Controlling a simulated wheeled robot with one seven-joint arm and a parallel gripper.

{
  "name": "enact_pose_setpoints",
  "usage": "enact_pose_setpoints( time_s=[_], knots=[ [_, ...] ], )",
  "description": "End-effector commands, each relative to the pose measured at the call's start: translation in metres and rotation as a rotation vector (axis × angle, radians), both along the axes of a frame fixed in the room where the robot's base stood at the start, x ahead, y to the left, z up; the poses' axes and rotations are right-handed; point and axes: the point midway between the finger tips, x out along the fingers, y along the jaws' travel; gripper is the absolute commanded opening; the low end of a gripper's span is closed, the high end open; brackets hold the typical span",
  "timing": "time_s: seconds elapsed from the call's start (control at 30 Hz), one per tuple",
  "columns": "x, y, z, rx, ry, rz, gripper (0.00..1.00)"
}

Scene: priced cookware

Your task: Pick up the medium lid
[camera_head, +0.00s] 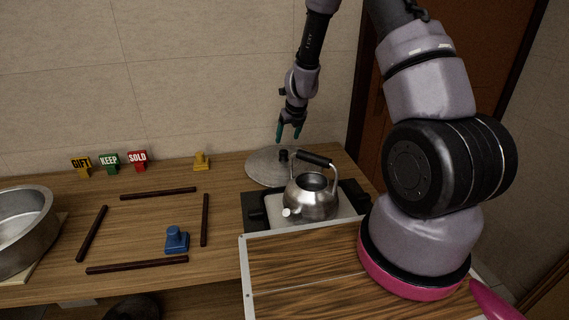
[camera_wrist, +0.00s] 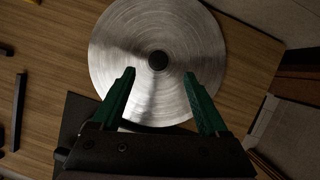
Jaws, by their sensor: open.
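A round brushed-metal lid (camera_head: 264,166) with a dark knob lies at the back right of the wooden counter, behind the kettle. It is the only lid I see, so I cannot compare its size. In the wrist view the lid (camera_wrist: 180,40) fills the upper middle, its black knob (camera_wrist: 158,61) near the centre. My gripper (camera_head: 289,138) points down above the lid, apart from it. In the wrist view my gripper (camera_wrist: 160,72) has its two green fingers spread wide, with nothing between them. The kettle hides part of the lid's front edge in the head view.
A steel kettle (camera_head: 312,199) stands on a dark-handled tray (camera_head: 255,212) just in front of the lid. Gift (camera_head: 82,166), keep (camera_head: 109,162) and sold (camera_head: 138,160) signs stand along the back. Dark strips frame a blue stamp-like piece (camera_head: 177,240). A large pot (camera_head: 24,230) stands left.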

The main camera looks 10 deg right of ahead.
Motion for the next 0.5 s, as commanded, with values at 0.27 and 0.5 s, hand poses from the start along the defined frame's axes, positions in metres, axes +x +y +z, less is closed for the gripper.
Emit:
enact_pose_setpoints(
  time_s=[0.27, 0.5],
  knots=[
    [0.014, 0.003, -0.036, 0.001, 0.001, 0.000, 0.77],
    [0.020, 0.007, -0.061, 0.001, 0.002, 0.002, 0.77]
  ],
)
